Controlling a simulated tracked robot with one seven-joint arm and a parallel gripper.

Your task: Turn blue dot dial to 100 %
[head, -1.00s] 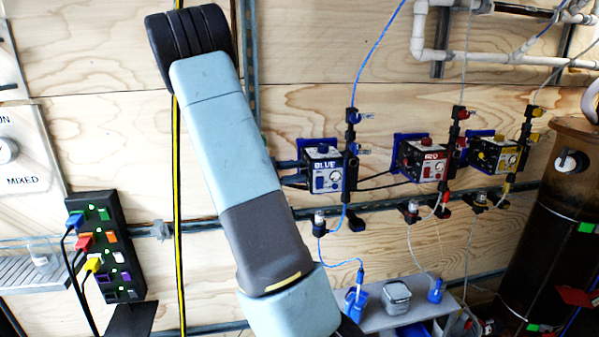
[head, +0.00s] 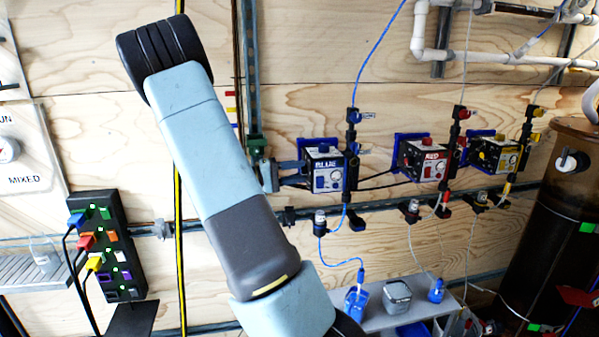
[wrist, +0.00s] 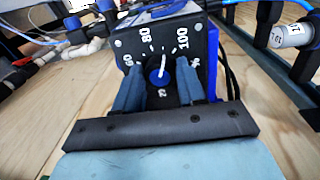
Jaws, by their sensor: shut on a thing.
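The blue box (head: 323,172), marked BLUE, is mounted on the wall rail in the head view. The white pointer aims between the 80 and 100 marks. My gripper (wrist: 159,82) has one finger on each side of the knob and is shut on it. In the head view my gripper (head: 296,170) reaches the left side of the blue box, and the dial is hidden there.
The red box (head: 422,160) and yellow box (head: 494,155) hang to the right. Blue tubing (head: 378,50) runs above and below the blue box. A black power strip (head: 108,245) stands left. A grey shelf (head: 385,318) lies below.

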